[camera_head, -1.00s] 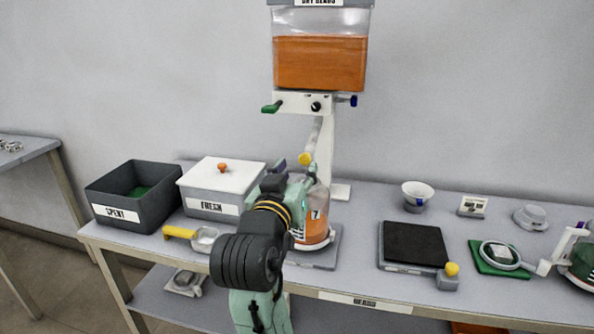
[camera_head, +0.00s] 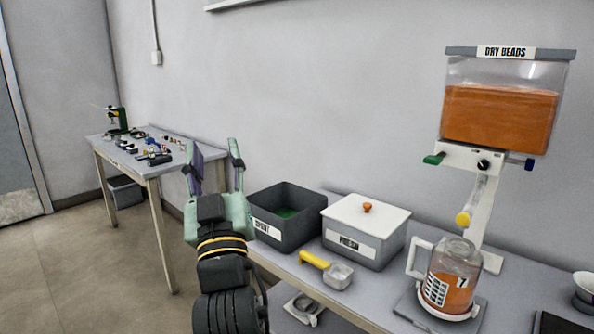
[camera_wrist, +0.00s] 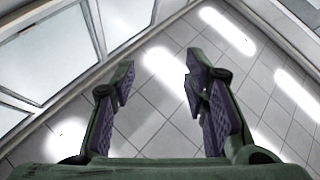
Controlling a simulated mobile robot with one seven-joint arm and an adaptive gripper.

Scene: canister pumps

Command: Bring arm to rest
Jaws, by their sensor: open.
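My gripper (camera_head: 213,163) is raised in the head view, its two fingers pointing up and spread apart, with nothing between them. It is left of the grey SPENT bin (camera_head: 309,222) and clear of the bench. In the wrist view my gripper (camera_wrist: 158,85) also shows open and empty, with a ceiling with bright strip lights (camera_wrist: 228,30) beyond the fingers. The jar marked 7 (camera_head: 462,262), partly filled with orange beads, stands upright on the bench under the DRY BEADS hopper (camera_head: 500,115), apart from my gripper.
A white-lidded FRESH box (camera_head: 362,255) and a yellow-handled scoop (camera_head: 338,276) are on the bench. A second table (camera_head: 143,165) with many small parts and a green device (camera_head: 119,120) stands at the back left. The floor (camera_head: 110,270) between is clear.

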